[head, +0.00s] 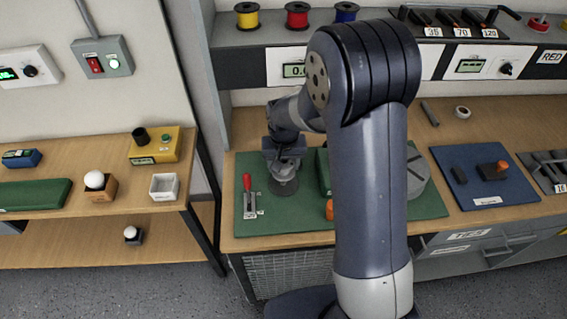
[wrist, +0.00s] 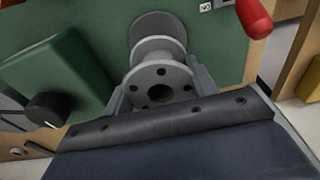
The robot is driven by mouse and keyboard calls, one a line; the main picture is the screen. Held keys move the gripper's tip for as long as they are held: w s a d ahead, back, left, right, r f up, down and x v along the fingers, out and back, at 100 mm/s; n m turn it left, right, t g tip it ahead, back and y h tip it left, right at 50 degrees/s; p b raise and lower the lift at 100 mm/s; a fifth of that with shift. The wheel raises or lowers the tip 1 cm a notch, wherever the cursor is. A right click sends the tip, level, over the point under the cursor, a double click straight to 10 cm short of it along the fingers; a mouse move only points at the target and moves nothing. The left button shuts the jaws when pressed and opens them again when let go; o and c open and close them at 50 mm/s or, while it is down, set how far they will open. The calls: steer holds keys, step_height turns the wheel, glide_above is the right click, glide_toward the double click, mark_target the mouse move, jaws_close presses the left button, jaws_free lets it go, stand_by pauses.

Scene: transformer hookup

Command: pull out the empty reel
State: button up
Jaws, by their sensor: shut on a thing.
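A bare grey reel (wrist: 160,82) with a round, holed flange fills the middle of the wrist view, with no wire on it. Its far flange (wrist: 157,24) is over the green board (wrist: 220,40). My gripper (wrist: 163,88) is shut on the near end of the reel, one finger on each side. In the head view my gripper (head: 284,160) points down at the left part of the green board (head: 238,218), with the reel's grey disc (head: 284,186) below it. I cannot tell whether the reel touches the board.
A red-handled lever (head: 248,184) stands close left of the reel; its handle (wrist: 255,18) shows at the wrist view's upper right. A green box with a black knob (wrist: 52,108) is close on the other side. My arm hides the board's middle. Yellow, red and blue spools (head: 297,14) stand on the shelf.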

steer(key=shift+r+p, duration=0.75)
steer(key=shift+r, duration=0.55)
steer(key=shift+r+p, duration=1.6)
steer(key=shift+r, duration=0.9)
